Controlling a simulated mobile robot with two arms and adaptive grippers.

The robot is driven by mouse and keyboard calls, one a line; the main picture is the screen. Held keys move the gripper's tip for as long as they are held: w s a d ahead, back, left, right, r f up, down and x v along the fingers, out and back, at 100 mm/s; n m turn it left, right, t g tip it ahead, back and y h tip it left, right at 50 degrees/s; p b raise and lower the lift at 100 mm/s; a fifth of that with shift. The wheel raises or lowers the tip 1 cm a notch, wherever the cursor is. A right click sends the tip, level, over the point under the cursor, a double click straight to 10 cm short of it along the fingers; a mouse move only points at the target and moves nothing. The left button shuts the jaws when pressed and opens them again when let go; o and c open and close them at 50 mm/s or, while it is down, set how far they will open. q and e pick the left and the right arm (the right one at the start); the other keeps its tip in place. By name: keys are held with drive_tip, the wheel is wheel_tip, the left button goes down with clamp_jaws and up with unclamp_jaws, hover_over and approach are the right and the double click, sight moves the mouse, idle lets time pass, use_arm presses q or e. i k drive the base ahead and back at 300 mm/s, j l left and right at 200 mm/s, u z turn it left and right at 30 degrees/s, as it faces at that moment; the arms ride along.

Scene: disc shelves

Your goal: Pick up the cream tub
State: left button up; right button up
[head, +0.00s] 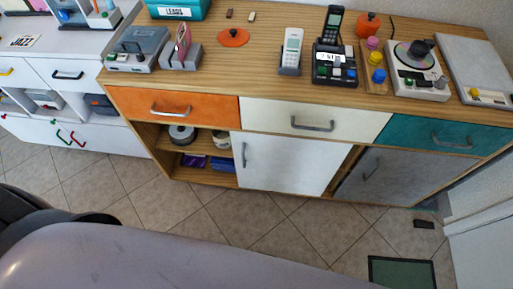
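A small pale round container (222,140), possibly the cream tub, stands on the upper open shelf of the wooden sideboard (170,155). It is partly shaded, and its details are too small to make out. A grey and dark round item (181,135) sits to its left on the same shelf. The white sliding door (285,163) is just right of the container. Neither of my grippers is in view.
Purple and blue cases (222,165) lie on the lower shelf. The sideboard top holds phones, an orange pot (368,26) and a turntable (418,70). A white cabinet (75,90) adjoins on the left.

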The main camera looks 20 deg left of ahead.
sight(223, 135)
drive_tip(key=j+z, duration=0.1)
drive_tip(key=j, duration=0.85)
drive_tip(key=k+j+z, duration=0.15)
drive_tip(key=j, duration=0.8)
